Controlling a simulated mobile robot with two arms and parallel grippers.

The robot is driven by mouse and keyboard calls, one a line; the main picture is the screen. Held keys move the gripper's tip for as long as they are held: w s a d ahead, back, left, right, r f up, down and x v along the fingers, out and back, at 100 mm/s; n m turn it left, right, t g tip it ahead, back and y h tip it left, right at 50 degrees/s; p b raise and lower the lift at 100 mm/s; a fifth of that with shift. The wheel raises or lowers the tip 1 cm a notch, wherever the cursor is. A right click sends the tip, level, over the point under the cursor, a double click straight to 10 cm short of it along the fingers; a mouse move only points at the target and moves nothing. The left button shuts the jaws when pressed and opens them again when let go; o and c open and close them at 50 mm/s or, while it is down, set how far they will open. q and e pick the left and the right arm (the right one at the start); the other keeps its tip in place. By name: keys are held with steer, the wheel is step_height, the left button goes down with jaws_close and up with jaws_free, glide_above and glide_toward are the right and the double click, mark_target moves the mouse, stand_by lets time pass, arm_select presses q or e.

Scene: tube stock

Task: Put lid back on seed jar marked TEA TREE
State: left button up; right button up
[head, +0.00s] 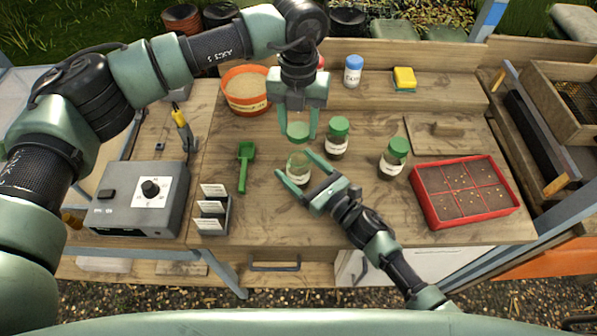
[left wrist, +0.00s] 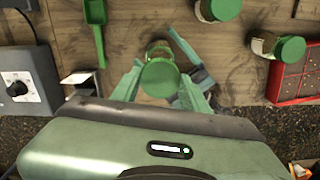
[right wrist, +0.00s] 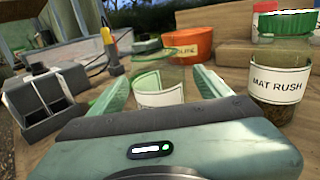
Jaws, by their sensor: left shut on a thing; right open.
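A green lid (head: 298,131) is held in my left gripper (head: 298,127), which is shut on it above the bench. In the left wrist view the lid (left wrist: 160,78) sits between the fingers, with the open jar partly hidden behind it. The open glass jar (head: 298,169) stands upright on the bench. My right gripper (head: 294,163) is open, with its fingers on either side of this jar. In the right wrist view the jar (right wrist: 160,92) shows between the fingers; its label cannot be read, and contact with the fingers cannot be told.
Two green-lidded jars stand to the right, one (head: 337,138) close by and one (head: 393,158) farther off; one label reads MAT RUSH (right wrist: 278,83). A red seed tray (head: 415,186), green scoop (head: 243,170), label holder (head: 213,217), grey box (head: 140,197) and orange pot (head: 246,90) surround the space.

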jaws_close()
arm_select(q)
glide_above(299, 154)
steer(key=shift+f, duration=2.45)
steer(key=shift+f, duration=0.9)
steer(key=shift+f, duration=0.55)
